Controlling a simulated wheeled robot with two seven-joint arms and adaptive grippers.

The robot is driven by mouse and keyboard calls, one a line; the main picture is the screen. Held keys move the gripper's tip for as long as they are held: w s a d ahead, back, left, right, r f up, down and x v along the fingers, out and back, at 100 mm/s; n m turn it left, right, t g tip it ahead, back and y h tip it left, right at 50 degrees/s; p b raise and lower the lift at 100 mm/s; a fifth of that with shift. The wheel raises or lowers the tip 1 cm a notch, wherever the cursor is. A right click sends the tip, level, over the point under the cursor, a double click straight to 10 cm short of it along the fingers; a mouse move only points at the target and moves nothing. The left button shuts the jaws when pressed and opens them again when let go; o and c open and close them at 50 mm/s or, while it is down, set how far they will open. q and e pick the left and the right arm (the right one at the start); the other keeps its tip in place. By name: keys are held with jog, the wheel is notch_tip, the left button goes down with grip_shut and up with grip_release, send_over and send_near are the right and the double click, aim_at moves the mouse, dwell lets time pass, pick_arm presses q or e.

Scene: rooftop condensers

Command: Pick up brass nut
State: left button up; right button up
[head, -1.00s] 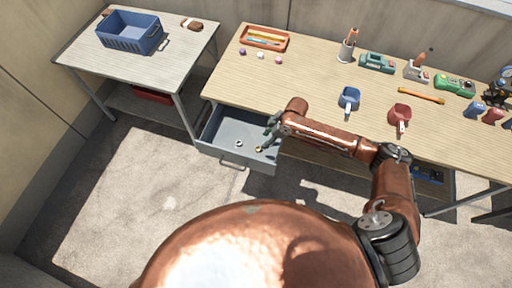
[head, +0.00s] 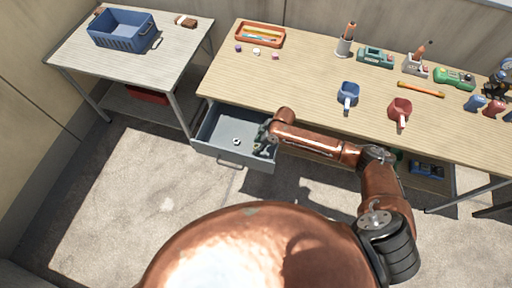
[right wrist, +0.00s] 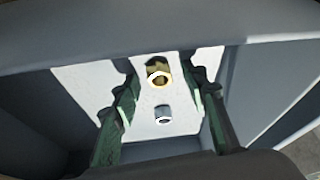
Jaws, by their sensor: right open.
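The brass nut (right wrist: 159,75) lies on the floor of the open grey drawer (head: 222,161), with a silver nut (right wrist: 163,114) beside it. In the head view the silver nut (head: 236,141) shows, while the brass nut is mostly or wholly hidden by my right gripper (head: 262,139). That gripper reaches down into the right side of the drawer. In the right wrist view its green fingers (right wrist: 166,88) are open and apart, and the brass nut appears between their tips, not gripped. My left gripper is out of view.
The drawer walls stand close around the right gripper. The wooden workbench (head: 300,92) above holds an orange tray (head: 260,42), a blue scoop (head: 348,93), a red scoop (head: 400,108) and several tools. A side table at left bears a blue basket (head: 122,32).

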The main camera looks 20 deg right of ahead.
jog(key=shift+c, duration=0.5)
grip_shut()
jog(key=shift+r, duration=0.1)
